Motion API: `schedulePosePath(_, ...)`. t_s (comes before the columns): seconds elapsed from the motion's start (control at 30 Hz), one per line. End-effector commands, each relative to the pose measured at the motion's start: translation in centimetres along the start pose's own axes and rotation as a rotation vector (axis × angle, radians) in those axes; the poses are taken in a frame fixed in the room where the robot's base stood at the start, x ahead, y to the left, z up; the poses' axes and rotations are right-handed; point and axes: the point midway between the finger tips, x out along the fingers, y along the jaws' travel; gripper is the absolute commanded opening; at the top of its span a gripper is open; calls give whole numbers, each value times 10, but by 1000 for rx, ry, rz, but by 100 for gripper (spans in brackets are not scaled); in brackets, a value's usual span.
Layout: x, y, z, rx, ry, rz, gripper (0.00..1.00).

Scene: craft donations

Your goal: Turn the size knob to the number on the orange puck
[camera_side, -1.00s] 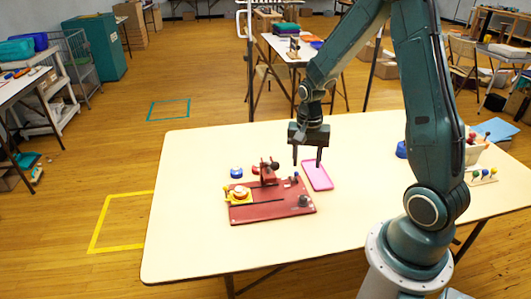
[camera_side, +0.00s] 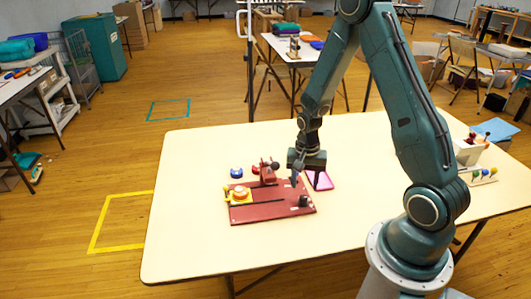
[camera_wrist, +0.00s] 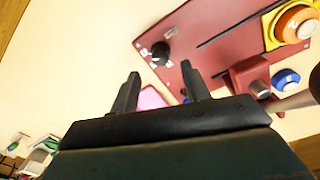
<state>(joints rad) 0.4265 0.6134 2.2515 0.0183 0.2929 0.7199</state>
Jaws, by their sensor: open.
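The red board (camera_side: 268,211) lies on the table with the black size knob (camera_side: 304,201) at its right end. In the wrist view the knob (camera_wrist: 160,50) stands upright with small white labels around it, too small to read. The orange puck (camera_side: 239,192) sits in a yellow square holder at the board's left end; it also shows in the wrist view (camera_wrist: 297,24), its number not legible. My gripper (camera_side: 305,185) is open and empty, above the board's right back edge. In the wrist view the fingers (camera_wrist: 160,73) point towards the knob, apart from it.
A red press (camera_side: 268,172) stands at the board's back edge. A blue puck (camera_side: 237,173) lies behind the board. The table's front and left are clear.

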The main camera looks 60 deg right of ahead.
Motion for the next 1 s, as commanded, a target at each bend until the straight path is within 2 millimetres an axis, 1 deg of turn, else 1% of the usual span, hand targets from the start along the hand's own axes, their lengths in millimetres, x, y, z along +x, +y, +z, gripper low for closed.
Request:
schedulePosePath(0.03, 7, 0, 0, 0, -3, 2, 47)
schedulePosePath(0.23, 28, 0, 0, 0, -3, 2, 47)
schedulePosePath(0.5, 49, 0, 0, 0, -1, 1, 47)
schedulePosePath(0.7, 55, 0, 0, 0, 1, 0, 47)
schedulePosePath(0.97, 55, 0, 0, 0, 0, 0, 47)
schedulePosePath(1.0, 55, 0, 0, 0, 0, 0, 41)
